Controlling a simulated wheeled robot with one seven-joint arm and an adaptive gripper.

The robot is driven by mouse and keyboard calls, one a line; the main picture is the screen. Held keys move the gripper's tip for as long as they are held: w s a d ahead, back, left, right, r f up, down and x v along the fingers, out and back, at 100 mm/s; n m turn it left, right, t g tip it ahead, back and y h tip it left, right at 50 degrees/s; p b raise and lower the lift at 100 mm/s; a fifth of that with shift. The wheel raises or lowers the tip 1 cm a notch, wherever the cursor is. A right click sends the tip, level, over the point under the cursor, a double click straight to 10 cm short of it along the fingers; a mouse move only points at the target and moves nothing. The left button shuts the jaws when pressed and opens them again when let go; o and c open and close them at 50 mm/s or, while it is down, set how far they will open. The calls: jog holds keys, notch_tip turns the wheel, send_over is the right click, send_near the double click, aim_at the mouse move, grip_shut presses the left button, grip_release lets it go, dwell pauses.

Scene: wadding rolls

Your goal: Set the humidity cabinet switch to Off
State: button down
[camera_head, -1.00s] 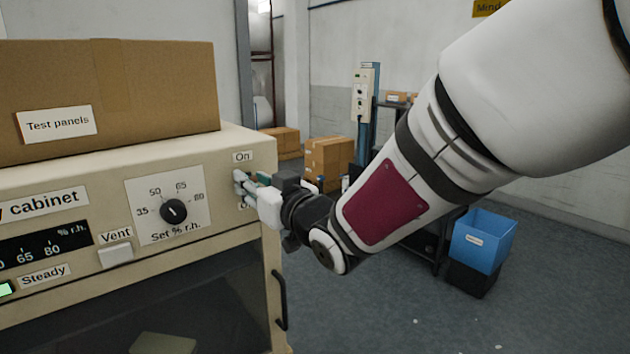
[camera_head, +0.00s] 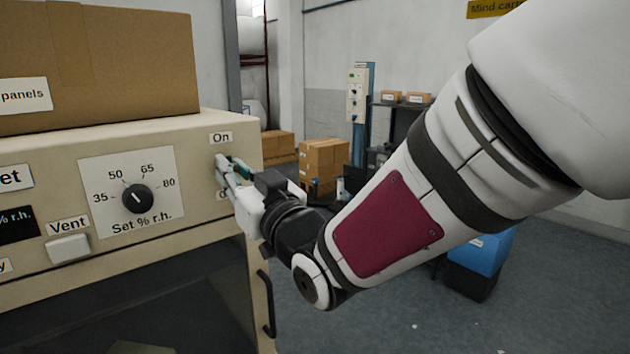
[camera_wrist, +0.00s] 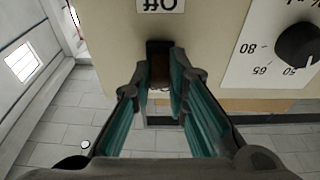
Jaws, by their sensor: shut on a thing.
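The cream humidity cabinet (camera_head: 205,220) fills the left of the head view. Its switch lies between an "On" label (camera_head: 221,138) above and a label below that my gripper mostly hides. My gripper (camera_head: 224,170) is at the switch on the front panel's right end. In the wrist view, which is upside down, the green-padded fingers (camera_wrist: 171,88) are closed around the small brown and dark switch (camera_wrist: 159,66), near the "Off" label (camera_wrist: 160,5). The fingers hide much of the switch, and I cannot tell which way it is set.
A humidity dial (camera_head: 137,198) and a Vent button (camera_head: 68,248) are left of the switch. A cardboard box (camera_head: 100,70) sits on the cabinet. A dark door handle (camera_head: 267,303) is below my gripper. Boxes (camera_head: 323,160) and a blue bin (camera_head: 480,252) stand behind, right.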

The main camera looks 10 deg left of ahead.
jog(key=shift+w+a+f+t+y+b, duration=0.15)
jog(key=shift+f+t+y+b, duration=1.2)
jog(key=shift+b, duration=6)
jog(key=y+b, duration=0.1)
jog(key=b, duration=0.2)
jog(key=shift+r, duration=0.15)
jog(key=shift+r+t+y+b, duration=0.1)
jog(key=shift+t+y+b, duration=0.3)
jog(key=shift+b, duration=1.15)
jog(key=c, duration=1.6)
grip_release()
jog(key=shift+o, duration=0.2)
jog(key=v, duration=1.2)
